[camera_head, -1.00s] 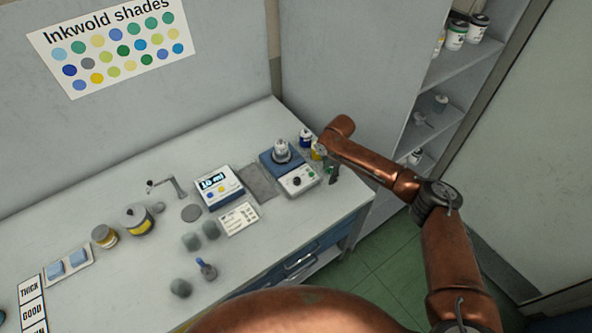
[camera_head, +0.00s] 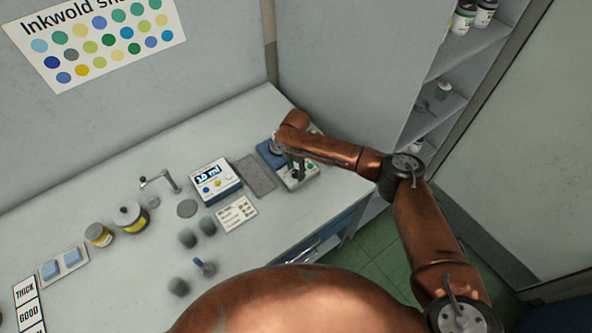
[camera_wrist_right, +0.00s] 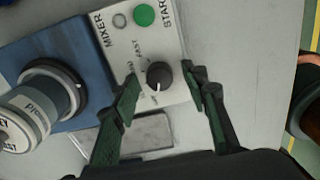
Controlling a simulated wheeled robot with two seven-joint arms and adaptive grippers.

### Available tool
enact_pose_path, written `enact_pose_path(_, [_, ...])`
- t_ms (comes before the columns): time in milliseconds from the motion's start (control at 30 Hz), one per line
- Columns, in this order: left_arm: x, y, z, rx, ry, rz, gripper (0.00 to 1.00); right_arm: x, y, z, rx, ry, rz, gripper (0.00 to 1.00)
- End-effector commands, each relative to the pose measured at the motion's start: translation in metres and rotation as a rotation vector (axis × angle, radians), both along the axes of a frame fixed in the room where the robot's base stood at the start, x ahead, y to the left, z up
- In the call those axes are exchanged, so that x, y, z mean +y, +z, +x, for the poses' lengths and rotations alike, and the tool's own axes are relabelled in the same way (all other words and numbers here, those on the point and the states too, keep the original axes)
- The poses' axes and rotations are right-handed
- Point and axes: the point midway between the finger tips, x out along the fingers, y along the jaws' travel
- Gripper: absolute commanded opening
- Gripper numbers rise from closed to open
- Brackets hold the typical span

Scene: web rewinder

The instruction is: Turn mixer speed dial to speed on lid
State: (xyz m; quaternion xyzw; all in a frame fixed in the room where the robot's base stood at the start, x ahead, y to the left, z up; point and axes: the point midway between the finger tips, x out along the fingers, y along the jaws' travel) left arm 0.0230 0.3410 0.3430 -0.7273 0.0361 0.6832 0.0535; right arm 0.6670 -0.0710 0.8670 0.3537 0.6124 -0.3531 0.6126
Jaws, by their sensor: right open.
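The mixer (camera_head: 301,182) is a blue unit with a pale control panel, mostly behind my right arm in the head view. In the right wrist view its panel (camera_wrist_right: 118,45) carries a black speed dial (camera_wrist_right: 160,76) with a white pointer mark. A jar (camera_wrist_right: 50,100) with a pale lid (camera_wrist_right: 14,133) sits on the mixer; the lid's lettering is only partly in view and I cannot read a speed. My right gripper (camera_wrist_right: 161,80) is open, with one green-padded finger on each side of the dial. Whether they touch it I cannot tell. My left gripper is out of view.
A green START button (camera_wrist_right: 144,15) is above the dial on the panel. A printed card (camera_head: 236,214) lies in front. Shelves (camera_head: 440,110) stand to the right.

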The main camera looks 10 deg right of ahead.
Motion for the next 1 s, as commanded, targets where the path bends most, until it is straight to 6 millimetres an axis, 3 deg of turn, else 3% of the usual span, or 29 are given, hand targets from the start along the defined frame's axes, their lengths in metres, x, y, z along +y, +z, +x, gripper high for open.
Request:
enact_pose_path(267, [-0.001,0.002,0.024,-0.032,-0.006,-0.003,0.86,0.0,-0.001,0.0,0.0,-0.001,0.0,0.4])
enact_pose_path(833, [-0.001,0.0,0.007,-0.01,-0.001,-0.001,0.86,-0.001,-0.001,0.0,0.0,-0.001,0.0,0.01])
enact_pose_path(1000, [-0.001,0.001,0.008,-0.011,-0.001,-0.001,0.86,-0.001,-0.001,0.0,0.0,-0.007,0.0,0.0])
